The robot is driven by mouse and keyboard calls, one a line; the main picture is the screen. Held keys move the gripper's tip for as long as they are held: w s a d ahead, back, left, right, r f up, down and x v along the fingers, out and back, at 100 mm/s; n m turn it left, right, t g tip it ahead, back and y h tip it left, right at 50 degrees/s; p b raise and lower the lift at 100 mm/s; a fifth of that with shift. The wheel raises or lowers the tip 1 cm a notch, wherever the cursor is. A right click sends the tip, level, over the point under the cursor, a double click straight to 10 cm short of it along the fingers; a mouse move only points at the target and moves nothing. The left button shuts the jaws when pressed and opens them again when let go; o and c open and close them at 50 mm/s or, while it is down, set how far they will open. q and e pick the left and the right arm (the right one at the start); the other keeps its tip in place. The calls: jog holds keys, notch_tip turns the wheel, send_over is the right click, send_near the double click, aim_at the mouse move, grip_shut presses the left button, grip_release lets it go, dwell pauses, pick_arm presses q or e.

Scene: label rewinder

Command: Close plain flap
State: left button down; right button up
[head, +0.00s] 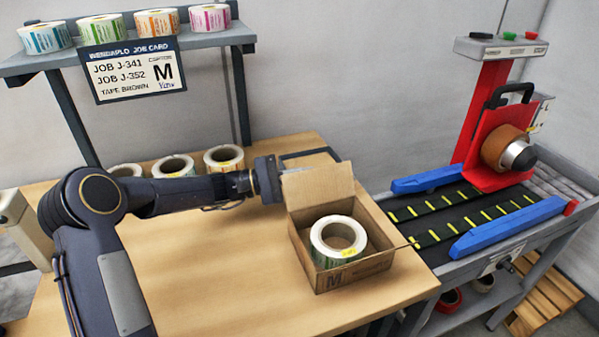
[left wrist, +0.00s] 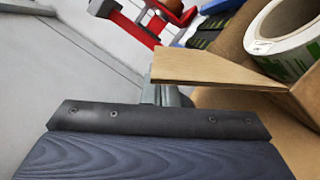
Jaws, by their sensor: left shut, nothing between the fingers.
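An open cardboard box (head: 345,278) marked M stands on the table with a label roll (head: 338,241) inside it. Its back flap (head: 318,187) stands up, plain on the side I see. My left gripper (head: 278,180) is at the left end of this flap, behind the box's back left corner. It is shut with nothing in it. In the left wrist view a cardboard flap edge (left wrist: 225,70) lies just past the gripper (left wrist: 165,97), with the roll (left wrist: 285,30) beyond. I cannot tell whether gripper and flap touch. My right gripper is not in view.
A conveyor with blue rails (head: 508,226) and a red tape head (head: 490,140) stands right of the table. Several label rolls (head: 173,166) stand behind my left arm. A shelf with a job card (head: 135,73) is above. The table front left is clear.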

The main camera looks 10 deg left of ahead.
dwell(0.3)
pick_arm(q)
jog(key=shift+s+d+r+m+b, duration=0.1)
jog(key=shift+m+b, duration=0.3)
jog(key=shift+b, duration=0.05)
